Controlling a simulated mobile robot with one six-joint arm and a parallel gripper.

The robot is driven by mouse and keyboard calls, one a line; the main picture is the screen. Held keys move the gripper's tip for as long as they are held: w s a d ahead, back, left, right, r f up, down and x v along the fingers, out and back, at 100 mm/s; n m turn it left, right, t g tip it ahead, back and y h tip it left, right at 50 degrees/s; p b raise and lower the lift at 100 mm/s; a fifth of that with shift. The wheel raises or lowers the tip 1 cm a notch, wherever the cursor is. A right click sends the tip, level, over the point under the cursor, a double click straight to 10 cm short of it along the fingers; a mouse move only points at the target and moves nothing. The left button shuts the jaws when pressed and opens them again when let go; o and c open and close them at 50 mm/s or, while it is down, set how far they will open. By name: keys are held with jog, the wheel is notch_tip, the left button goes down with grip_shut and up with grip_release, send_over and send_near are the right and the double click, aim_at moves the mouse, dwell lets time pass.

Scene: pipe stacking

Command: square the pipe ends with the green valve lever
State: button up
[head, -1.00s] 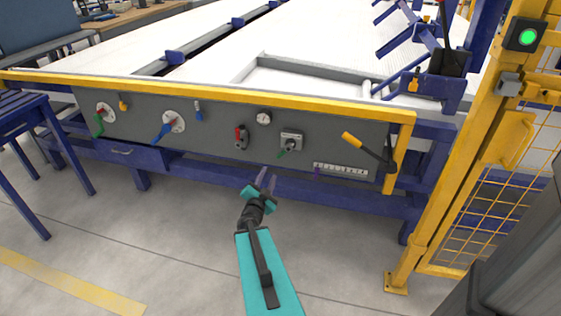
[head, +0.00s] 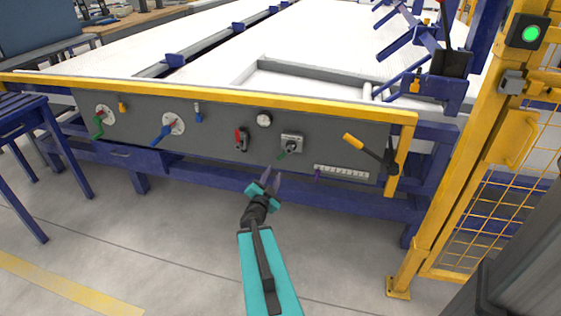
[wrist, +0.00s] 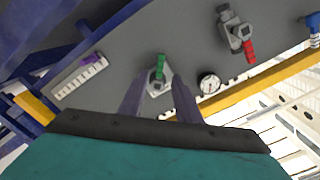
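A small green lever (head: 283,155) hangs from a square grey plate (head: 292,142) on the front panel. In the wrist view this green lever (wrist: 160,67) shows between the fingers, apart from them, on its plate. Another green lever (head: 98,129) sits on a round white disc at the panel's left end. I cannot tell from the pictures which of the two is a valve's. My gripper (head: 271,177) is in front of the panel, just below and left of the square plate. In the wrist view its fingers (wrist: 159,97) are apart and empty. I cannot make out pipe ends.
The grey panel (head: 215,138) also carries a blue lever (head: 162,134), a red-handled valve (head: 241,139), a gauge (head: 264,119), a white scale strip (head: 341,172) and a yellow-handled lever (head: 353,141). A yellow rail (head: 230,97) runs above. A yellow fence post (head: 455,170) stands right.

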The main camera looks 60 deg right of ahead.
aim_at(281, 158)
jog(key=shift+b+x, duration=1.3)
jog(key=shift+x, duration=4.8)
jog(key=shift+w, duration=0.1)
grip_shut()
jog(key=shift+a, duration=0.2)
jog(key=shift+d, duration=0.1)
